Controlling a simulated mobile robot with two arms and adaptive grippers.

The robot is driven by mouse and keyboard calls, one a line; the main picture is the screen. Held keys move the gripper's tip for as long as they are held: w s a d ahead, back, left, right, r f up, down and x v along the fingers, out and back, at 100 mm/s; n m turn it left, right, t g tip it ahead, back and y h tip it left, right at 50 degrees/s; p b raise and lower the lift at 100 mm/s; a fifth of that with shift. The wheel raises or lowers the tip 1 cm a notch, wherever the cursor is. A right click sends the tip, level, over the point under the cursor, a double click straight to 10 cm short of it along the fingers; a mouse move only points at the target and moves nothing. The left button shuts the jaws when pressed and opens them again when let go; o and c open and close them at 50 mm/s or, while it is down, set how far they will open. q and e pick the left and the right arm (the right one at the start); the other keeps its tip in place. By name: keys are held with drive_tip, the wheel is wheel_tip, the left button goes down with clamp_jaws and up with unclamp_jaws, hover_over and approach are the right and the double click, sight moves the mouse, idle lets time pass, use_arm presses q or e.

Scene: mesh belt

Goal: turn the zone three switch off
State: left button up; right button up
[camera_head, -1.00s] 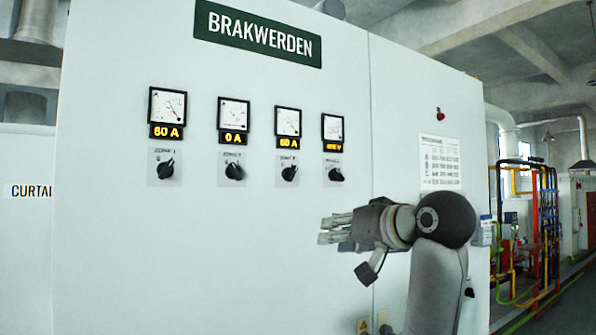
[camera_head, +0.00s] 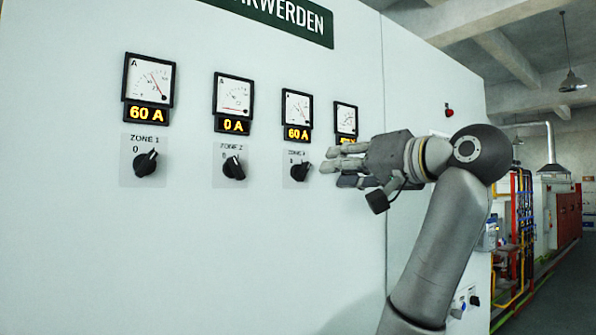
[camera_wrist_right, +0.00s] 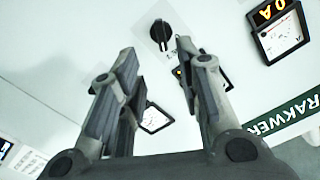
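The zone three switch (camera_head: 300,172) is a black rotary knob on the pale cabinet front, third from the left. Its pointer tilts to the upper right. The meter above it (camera_head: 297,108) has an orange display reading 60 A. My right gripper (camera_head: 334,173) is just right of this knob, with its fingertips pointing left, apart from it in the picture. In the right wrist view the gripper (camera_wrist_right: 162,62) is open and empty. A black knob (camera_wrist_right: 162,34) shows beyond its fingertips there; I cannot tell which zone it belongs to. My left gripper is not in view.
The zone one switch (camera_head: 146,163) and zone two switch (camera_head: 234,167) sit to the left, under meters reading 60 A and 0 A. A fourth meter (camera_head: 346,119) is at the right; the area below it is hidden by my gripper. A red button (camera_head: 449,112) is farther right.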

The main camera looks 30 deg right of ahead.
sight(308, 169)
drive_tip(key=w+p, duration=0.1)
drive_tip(key=w, duration=0.1)
drive_tip(key=w+p, duration=0.3)
drive_tip(key=shift+w+a+r, duration=0.25)
drive_tip(key=shift+w+r, duration=0.1)
drive_tip(key=shift+r, duration=0.05)
drive_tip(key=w, duration=0.1)
drive_tip(key=w+p, duration=0.1)
drive_tip(key=shift+w+a+f, duration=0.1)
drive_tip(key=shift+w+f, duration=0.1)
drive_tip(key=shift+w, duration=0.2)
drive_tip(key=shift+w+f, duration=0.1)
drive_tip(key=shift+w, duration=0.15)
drive_tip(key=shift+s, duration=0.1)
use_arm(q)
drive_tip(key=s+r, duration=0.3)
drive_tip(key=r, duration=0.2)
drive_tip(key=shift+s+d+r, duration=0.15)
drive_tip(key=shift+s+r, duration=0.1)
use_arm(e)
clamp_jaws()
